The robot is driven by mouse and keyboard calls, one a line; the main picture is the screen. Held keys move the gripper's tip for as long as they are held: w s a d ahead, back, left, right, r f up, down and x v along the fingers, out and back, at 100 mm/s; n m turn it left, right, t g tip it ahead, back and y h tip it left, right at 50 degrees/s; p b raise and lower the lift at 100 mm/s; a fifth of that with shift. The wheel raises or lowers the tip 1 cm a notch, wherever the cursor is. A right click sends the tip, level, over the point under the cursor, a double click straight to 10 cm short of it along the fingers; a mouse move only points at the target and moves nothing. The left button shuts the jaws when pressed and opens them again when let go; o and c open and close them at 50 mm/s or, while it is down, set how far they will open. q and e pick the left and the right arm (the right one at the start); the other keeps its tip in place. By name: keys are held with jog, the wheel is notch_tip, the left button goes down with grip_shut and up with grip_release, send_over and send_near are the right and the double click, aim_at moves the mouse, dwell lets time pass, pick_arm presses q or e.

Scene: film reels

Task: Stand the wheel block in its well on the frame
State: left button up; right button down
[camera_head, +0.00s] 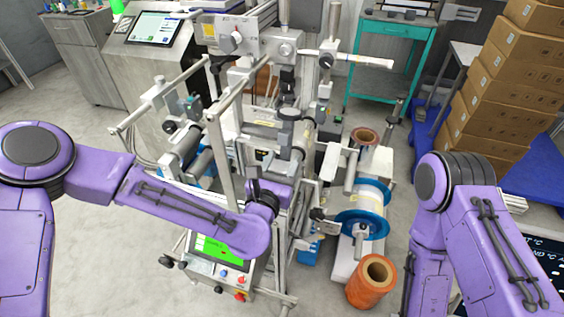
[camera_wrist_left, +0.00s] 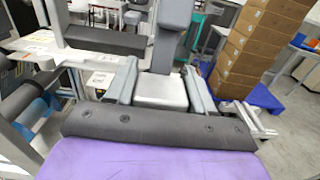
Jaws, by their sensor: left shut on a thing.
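In the left wrist view my left gripper (camera_wrist_left: 161,76) has its two grey fingers on either side of the wheel block (camera_wrist_left: 160,92). The block has a pale, boxy base, and a dark grey upright part rises behind it. In the head view my left arm reaches into the middle of the machine frame (camera_head: 218,155). The left hand is by the frame's uprights, and its fingers are hard to make out there. I cannot pick out the well or tell whether the block touches the frame. My right arm shows at the right, but its gripper is out of view.
An orange roll (camera_head: 371,281) stands on the floor to the right of the frame, near a blue-flanged reel (camera_head: 362,224). Stacked cartons (camera_head: 505,85) and a teal cart (camera_head: 392,45) stand behind. Metal bars and rollers crowd the left hand. Open floor lies left of the machine.

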pick_arm(q)
jog(key=shift+s+f+b, duration=0.1)
jog(key=shift+f+b, duration=0.35)
jog(key=shift+f, duration=0.05)
jog(key=o, duration=1.2)
jog(key=shift+c, duration=0.2)
jog(key=shift+o, duration=0.4)
jog(key=shift+s, duration=0.1)
jog(key=b+v, duration=0.1)
jog(key=v, duration=0.9)
jog(key=shift+s+b, duration=0.25)
jog(key=shift+b, duration=0.1)
jog(key=shift+a+r, duration=0.1)
